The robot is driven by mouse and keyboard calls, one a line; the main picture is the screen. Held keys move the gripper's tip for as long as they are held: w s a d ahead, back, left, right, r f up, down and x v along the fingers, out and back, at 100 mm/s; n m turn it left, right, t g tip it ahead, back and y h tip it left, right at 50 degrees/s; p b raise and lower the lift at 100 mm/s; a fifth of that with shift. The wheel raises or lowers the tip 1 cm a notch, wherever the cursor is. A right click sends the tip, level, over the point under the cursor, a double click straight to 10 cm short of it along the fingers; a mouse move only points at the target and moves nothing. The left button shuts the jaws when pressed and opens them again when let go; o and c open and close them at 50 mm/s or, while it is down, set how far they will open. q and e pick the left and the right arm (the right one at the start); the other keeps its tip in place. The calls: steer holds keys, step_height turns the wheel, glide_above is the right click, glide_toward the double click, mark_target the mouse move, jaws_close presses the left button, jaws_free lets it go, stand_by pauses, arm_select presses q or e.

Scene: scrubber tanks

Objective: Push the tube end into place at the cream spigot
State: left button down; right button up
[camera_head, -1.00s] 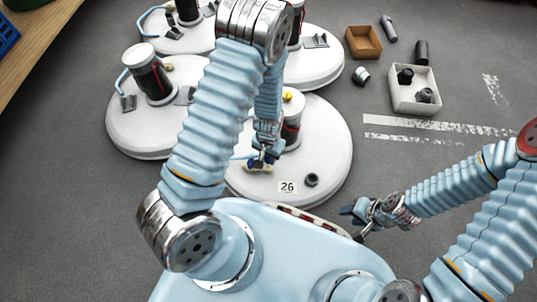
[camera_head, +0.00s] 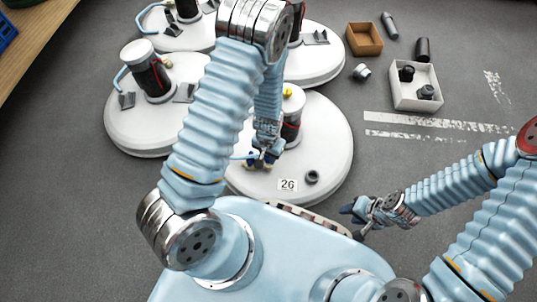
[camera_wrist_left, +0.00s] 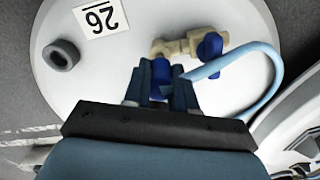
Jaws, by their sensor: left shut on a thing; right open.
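The white tank lid numbered 26 (camera_head: 325,150) lies in front of me. On it, the cream spigot (camera_wrist_left: 178,46) shows in the left wrist view, with a dark blue part (camera_wrist_left: 210,46) on its right and another blue part (camera_wrist_left: 161,70) below it. The light-blue tube (camera_wrist_left: 272,72) loops out to the right and back behind my gripper. My left gripper (camera_head: 262,158) is shut on the tube end close to the spigot; the fingers (camera_wrist_left: 160,92) hide the end, so I cannot tell whether it is seated. My right gripper (camera_head: 357,217) is open, apart from the lid.
A dark ring (camera_wrist_left: 61,55) lies on the lid near the number label (camera_wrist_left: 101,18). Other tanks (camera_head: 155,100) stand behind and to the left. A cardboard box (camera_head: 364,39) and a cream bin (camera_head: 415,92) with dark parts are at the back right. The right floor is mostly clear.

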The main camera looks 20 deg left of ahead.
arm_select(q)
steer(key=shift+f, duration=0.3)
steer(key=shift+f+b, duration=1)
steer(key=shift+b, duration=0.05)
steer(key=shift+c, duration=1.8)
jaws_free()
steer(key=shift+r+p, duration=0.35)
step_height(320, 180, up, 8)
steer(key=p, duration=0.6)
steer(key=shift+p, duration=0.3)
